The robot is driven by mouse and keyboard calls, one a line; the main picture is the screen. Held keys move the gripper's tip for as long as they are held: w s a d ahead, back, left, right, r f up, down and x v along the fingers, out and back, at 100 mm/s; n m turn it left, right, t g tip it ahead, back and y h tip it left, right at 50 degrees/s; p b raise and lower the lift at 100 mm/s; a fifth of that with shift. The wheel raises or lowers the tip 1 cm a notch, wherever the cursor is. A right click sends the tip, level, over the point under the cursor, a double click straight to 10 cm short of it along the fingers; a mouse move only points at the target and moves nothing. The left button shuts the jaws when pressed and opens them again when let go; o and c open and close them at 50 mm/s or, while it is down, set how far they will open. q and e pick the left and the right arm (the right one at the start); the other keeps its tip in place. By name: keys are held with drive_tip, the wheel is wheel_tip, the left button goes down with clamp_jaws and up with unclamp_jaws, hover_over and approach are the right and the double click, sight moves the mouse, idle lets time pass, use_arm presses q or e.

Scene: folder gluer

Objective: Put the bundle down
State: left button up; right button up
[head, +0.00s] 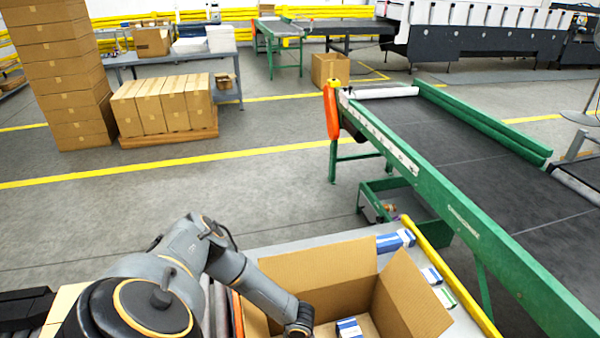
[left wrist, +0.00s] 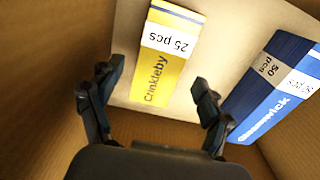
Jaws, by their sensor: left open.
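A yellow bundle (left wrist: 168,60) with a white band reading "25 pcs" and the name "Crinkleby" lies on the floor of an open cardboard box (head: 318,275). A blue bundle (left wrist: 272,92) with white "50 pcs" bands lies to its right in the left wrist view. In the head view a blue and white bundle (head: 348,328) shows inside the box. My left gripper (left wrist: 155,90) is open inside the box, one finger to each side of the yellow bundle's near end, with visible gaps. In the head view its fingers are hidden. My right gripper is not in view.
Blue and white bundles (head: 394,241) lie on the grey surface right of the box, beside a yellow rail (head: 455,283). A green-framed conveyor (head: 465,150) stands beyond. The box walls and raised flaps surround my left gripper closely. Stacked cartons (head: 165,105) stand far left.

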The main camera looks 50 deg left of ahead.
use_arm(q)
wheel_tip(320, 180, up, 10)
drive_tip(key=shift+f, duration=0.25)
idle(0.5)
